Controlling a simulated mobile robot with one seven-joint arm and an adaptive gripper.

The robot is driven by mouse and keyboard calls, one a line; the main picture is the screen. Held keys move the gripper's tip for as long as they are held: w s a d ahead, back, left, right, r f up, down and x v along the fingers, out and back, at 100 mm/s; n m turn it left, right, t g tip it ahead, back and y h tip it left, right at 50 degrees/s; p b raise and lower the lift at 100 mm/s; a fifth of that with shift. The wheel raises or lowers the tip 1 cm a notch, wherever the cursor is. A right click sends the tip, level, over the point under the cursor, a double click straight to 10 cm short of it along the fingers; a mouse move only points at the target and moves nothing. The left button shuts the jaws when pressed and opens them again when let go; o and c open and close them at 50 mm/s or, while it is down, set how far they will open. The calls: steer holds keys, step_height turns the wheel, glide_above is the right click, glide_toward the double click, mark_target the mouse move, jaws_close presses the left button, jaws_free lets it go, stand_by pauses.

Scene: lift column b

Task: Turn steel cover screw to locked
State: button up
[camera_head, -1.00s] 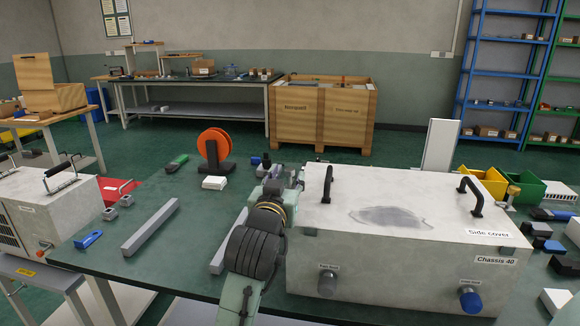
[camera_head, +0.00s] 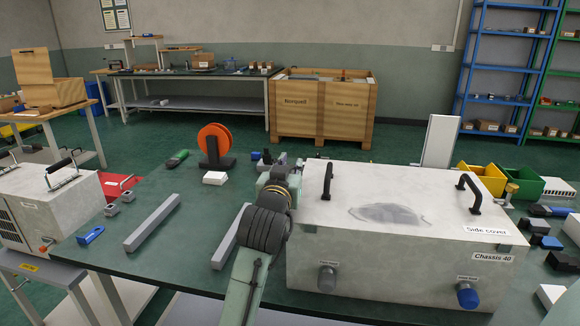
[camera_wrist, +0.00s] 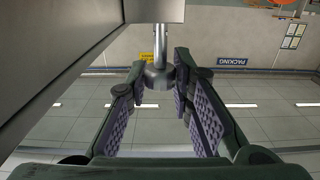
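A steel screw (camera_wrist: 158,74) with a round head and a thin stem shows in the wrist view, below a grey metal surface. The fingers of my gripper (camera_wrist: 161,84) stand on either side of its head. They look open, with the head between the tips; firm contact does not show. In the head view my gripper (camera_head: 282,168) is at the far left corner of the white chassis (camera_head: 400,268), mostly hidden by my wrist. The chassis bears a "Side cover" label. Its front has a grey knob (camera_head: 327,279) and a blue knob (camera_head: 467,296).
Two black handles (camera_head: 327,181) (camera_head: 469,194) rise from the chassis top. Grey bars (camera_head: 152,223) and an orange reel (camera_head: 214,141) are on the green table left of my arm. Yellow and green bins (camera_head: 481,177) stand behind the chassis at right.

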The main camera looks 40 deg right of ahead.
jaws_close()
